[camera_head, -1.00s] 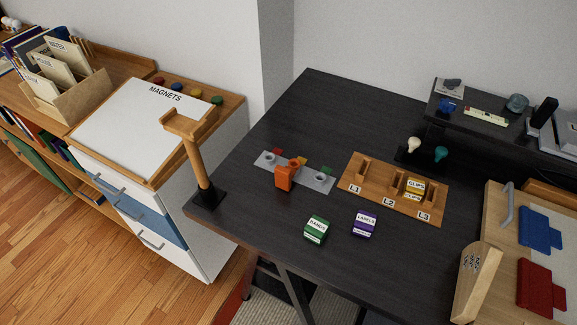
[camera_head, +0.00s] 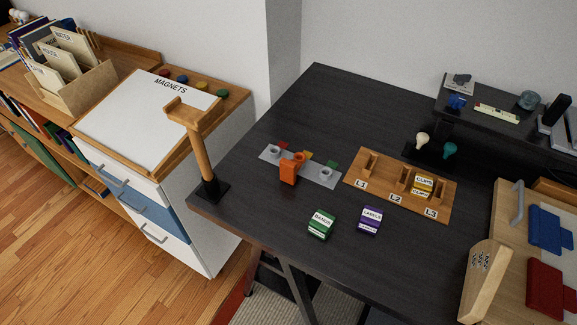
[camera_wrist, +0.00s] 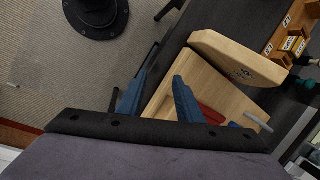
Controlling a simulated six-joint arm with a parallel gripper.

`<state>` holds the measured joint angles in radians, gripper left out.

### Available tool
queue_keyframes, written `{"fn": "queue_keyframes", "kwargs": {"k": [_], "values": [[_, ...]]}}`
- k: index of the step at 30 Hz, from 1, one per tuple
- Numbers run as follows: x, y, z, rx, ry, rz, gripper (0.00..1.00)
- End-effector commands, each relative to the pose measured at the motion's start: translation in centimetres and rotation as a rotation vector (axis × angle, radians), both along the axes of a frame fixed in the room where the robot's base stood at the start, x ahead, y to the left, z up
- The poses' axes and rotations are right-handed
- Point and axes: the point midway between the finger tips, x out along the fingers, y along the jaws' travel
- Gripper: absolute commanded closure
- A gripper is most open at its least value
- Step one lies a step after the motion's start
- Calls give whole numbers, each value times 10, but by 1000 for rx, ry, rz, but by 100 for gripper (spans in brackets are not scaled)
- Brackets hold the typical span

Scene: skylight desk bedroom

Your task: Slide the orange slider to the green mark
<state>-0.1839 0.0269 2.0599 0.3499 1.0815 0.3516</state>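The orange slider (camera_head: 289,172) stands on a grey plate (camera_head: 268,152) on the dark desk, near the plate's middle. Red (camera_head: 282,146), yellow (camera_head: 306,156) and green (camera_head: 331,165) marks lie along the plate's back edge from left to right. The slider is nearest the yellow mark, left of the green one. My gripper (camera_wrist: 158,98) shows only in the wrist view, with its two blue fingers apart and nothing between them. It is away from the slider, above the area by the desk's right side. The slider is not in the wrist view.
A wooden tray (camera_head: 377,192) labelled L1 to L3 stands right of the plate. Green (camera_head: 321,224) and purple (camera_head: 369,221) boxes lie in front. A wooden post (camera_head: 199,150) rises at the desk's left. A wooden board (camera_head: 485,280) stands at the right.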

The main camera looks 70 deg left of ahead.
Motion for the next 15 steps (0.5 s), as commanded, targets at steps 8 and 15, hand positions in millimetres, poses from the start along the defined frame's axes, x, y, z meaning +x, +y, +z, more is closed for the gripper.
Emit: {"fn": "queue_keyframes", "kwargs": {"k": [8,15], "values": [[14,121,85,243,152,-74,67],[-35,284,85,409,401,-87,67]]}}
